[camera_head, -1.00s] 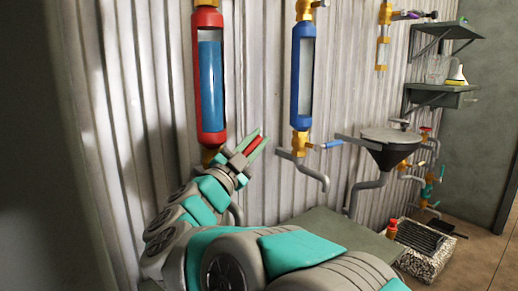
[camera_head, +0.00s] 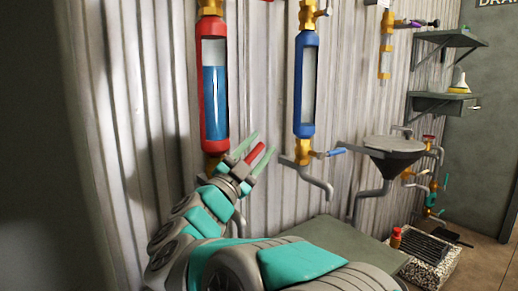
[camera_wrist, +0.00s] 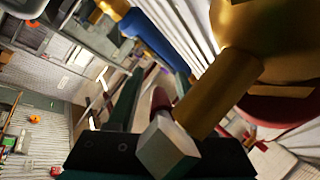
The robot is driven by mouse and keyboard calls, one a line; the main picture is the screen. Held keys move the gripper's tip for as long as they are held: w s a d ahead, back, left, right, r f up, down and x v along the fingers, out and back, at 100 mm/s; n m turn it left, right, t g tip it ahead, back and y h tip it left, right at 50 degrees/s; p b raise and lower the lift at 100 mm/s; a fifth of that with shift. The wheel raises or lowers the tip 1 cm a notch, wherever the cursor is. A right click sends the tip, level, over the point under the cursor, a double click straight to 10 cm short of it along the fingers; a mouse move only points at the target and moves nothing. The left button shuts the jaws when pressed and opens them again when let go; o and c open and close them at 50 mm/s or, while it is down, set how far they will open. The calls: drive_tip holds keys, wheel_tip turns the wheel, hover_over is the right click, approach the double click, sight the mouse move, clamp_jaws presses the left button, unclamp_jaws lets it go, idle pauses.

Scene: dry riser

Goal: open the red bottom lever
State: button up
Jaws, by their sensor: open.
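A red-framed tube (camera_head: 199,90) with blue liquid (camera_head: 213,105) hangs on the corrugated wall. Its brass bottom valve (camera_head: 211,165) is partly hidden behind my gripper; the brass also shows large in the wrist view (camera_wrist: 225,85). The red bottom lever (camera_head: 257,159) sticks out to the right of it. My gripper (camera_head: 262,141) is open, with a green finger on each side of the lever. In the wrist view the red lever (camera_wrist: 160,100) runs between the fingers (camera_wrist: 158,75), with a grey metal block (camera_wrist: 166,148) close to the palm. I cannot tell whether either finger touches it.
A blue-framed tube (camera_head: 297,85) with a blue bottom lever (camera_head: 331,153) hangs to the right. Farther right are a dark funnel (camera_head: 392,162), wall shelves (camera_head: 445,103) and pipes. A grey-green surface (camera_head: 325,240) lies below. A speckled crate (camera_head: 430,268) stands on the floor.

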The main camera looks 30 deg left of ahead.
sight(247, 162)
drive_tip(key=v, duration=0.7)
drive_tip(key=shift+s+f, duration=0.2)
drive_tip(key=shift+s, duration=0.1)
drive_tip(key=shift+c, duration=0.3)
